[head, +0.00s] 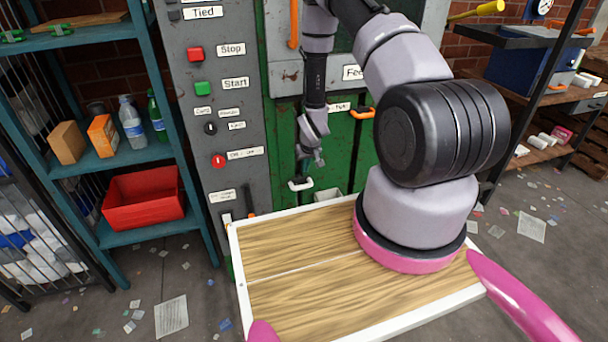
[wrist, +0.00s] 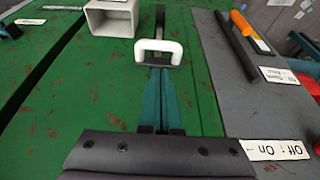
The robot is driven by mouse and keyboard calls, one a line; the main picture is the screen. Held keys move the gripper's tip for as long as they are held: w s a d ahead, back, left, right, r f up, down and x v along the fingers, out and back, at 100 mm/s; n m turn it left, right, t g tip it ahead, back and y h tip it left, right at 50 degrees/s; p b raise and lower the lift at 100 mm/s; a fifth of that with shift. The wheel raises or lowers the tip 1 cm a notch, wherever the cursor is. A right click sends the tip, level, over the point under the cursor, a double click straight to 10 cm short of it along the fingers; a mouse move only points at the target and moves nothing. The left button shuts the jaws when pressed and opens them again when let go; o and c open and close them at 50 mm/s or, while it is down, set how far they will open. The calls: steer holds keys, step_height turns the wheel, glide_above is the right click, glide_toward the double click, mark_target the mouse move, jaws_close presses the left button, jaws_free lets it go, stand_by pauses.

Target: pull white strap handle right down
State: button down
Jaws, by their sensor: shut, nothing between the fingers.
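The white strap handle (head: 300,184) is a small white loop low on the front of the green machine, left of an open pale box. My gripper (head: 319,160) is just above and slightly right of the handle in the head view.
An orange-handled lever (wrist: 240,22) and labels are on the grey panel beside the green door. The pale box (wrist: 112,18) is close to the handle. A wooden tray with white rim (head: 236,250) is in front of me. A shelf with a red bin (head: 143,198) stands left.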

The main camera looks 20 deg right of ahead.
steer(key=shift+v, duration=2.1)
